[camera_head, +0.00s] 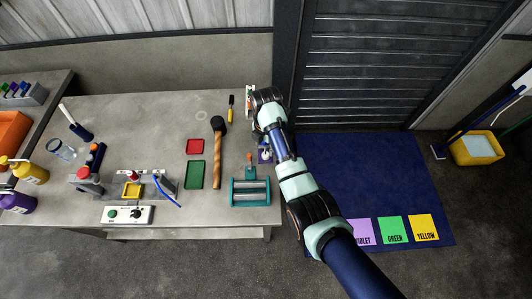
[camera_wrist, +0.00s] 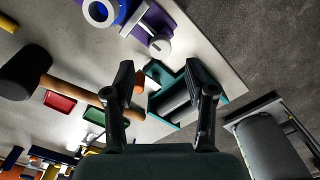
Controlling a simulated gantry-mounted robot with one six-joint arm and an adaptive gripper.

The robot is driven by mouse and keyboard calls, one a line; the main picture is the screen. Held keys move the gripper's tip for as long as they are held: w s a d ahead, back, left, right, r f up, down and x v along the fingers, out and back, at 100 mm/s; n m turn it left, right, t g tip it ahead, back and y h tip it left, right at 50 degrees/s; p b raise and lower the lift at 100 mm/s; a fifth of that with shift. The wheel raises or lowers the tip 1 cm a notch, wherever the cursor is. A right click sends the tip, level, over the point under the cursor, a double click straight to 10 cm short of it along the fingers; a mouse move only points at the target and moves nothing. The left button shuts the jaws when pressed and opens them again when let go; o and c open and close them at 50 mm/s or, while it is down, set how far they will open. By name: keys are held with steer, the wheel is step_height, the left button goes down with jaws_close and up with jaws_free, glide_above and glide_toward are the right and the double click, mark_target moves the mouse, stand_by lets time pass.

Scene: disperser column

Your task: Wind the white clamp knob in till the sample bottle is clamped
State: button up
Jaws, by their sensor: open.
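The white clamp knob (camera_wrist: 160,47) shows in the wrist view as a pale round disc at the end of a short clamp rod on a purple base (camera_wrist: 158,17). Next to it is a round blue and white part (camera_wrist: 101,12), probably the sample bottle seen from above, cut by the top edge. I cannot tell whether the clamp touches it. My gripper (camera_wrist: 159,68) is open and empty, with the knob showing just beyond and between its fingertips, apart from both. In the head view the purple base (camera_head: 265,153) is partly covered by my arm, and my fingers are hidden.
A teal rack (camera_head: 251,193) stands close by on the bench, with a mallet (camera_head: 217,150), a green tray (camera_head: 195,175) and a red tray (camera_head: 195,146) to its left. A yellow-handled tool (camera_head: 231,109) lies behind. The bench's right edge is near the clamp.

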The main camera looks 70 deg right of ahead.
mark_target(266, 155)
step_height(266, 155, down, 6)
steer(key=shift+r+b, duration=0.1)
steer(key=shift+b, duration=0.5)
jaws_close()
steer(key=shift+r+m+p, duration=0.15)
steer(key=shift+m+p, duration=0.15)
steer(key=shift+p, duration=0.05)
